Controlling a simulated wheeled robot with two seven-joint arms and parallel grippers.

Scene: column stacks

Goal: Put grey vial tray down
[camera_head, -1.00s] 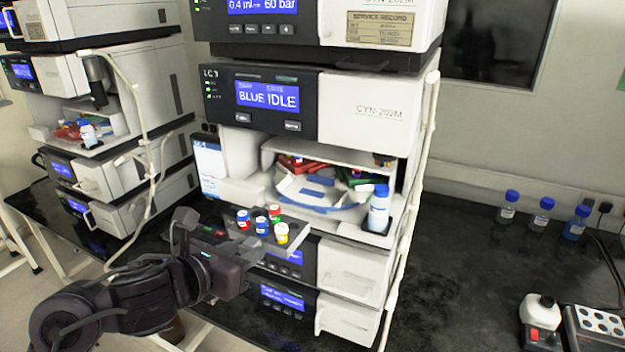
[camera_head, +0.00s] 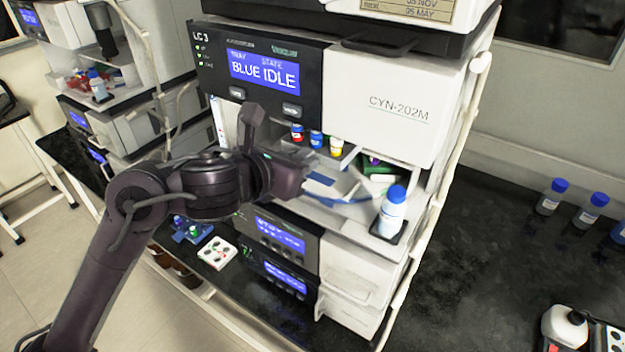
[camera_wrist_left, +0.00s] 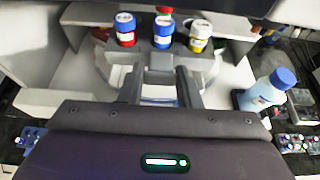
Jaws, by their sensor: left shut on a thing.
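The grey vial tray (camera_wrist_left: 148,50) shows in the left wrist view, carrying small vials with red, blue and yellow labels. In the head view the vials (camera_head: 316,139) show above my gripper, and most of the tray is hidden by it. My left gripper (camera_wrist_left: 162,84) is shut on the near side of the tray and holds it in the open bay of the column unit (camera_head: 400,100) marked LC 3. Whether the tray touches a surface under it I cannot tell. My right gripper is in neither view.
A bottle with a blue cap (camera_head: 391,212) stands at the right of the bay, close to the tray; it also shows in the wrist view (camera_wrist_left: 265,90). A blue-edged round carousel (camera_head: 335,196) lies inside the bay. Bottles (camera_head: 551,197) stand on the black bench at right.

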